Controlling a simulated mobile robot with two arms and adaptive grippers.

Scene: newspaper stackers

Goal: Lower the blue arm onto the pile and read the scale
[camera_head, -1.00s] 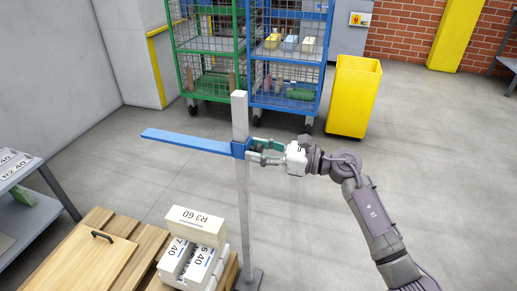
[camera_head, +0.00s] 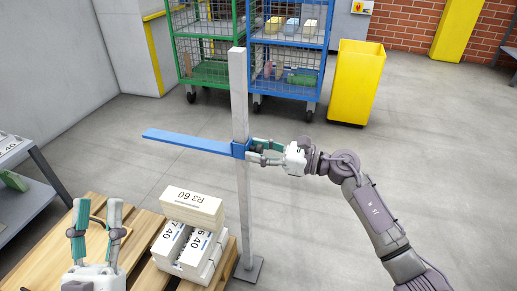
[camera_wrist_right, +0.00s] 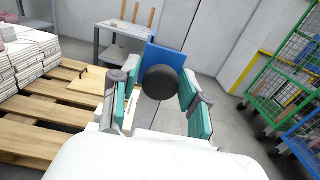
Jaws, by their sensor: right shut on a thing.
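A blue arm (camera_head: 188,141) sticks out level to the left from its collar on an upright pale post (camera_head: 239,95). My right gripper (camera_head: 252,151) is shut at the collar. In the right wrist view its fingers flank a round dark knob (camera_wrist_right: 161,82), with the blue arm (camera_wrist_right: 165,54) behind it. The pile stands left of the post: a bundle marked R3 60 (camera_head: 192,198) lies across bundles marked 40 (camera_head: 194,254). The blue arm is higher than the pile, apart from it. No scale marks are readable on the post. My left gripper (camera_head: 97,204) is open and empty at lower left.
The pile stands on a wooden pallet (camera_head: 50,245). A grey shelf table (camera_head: 35,205) is at the left edge. Mesh carts, green (camera_head: 200,55) and blue (camera_head: 287,62), and a yellow bin (camera_head: 355,85) stand behind. The floor at right is clear.

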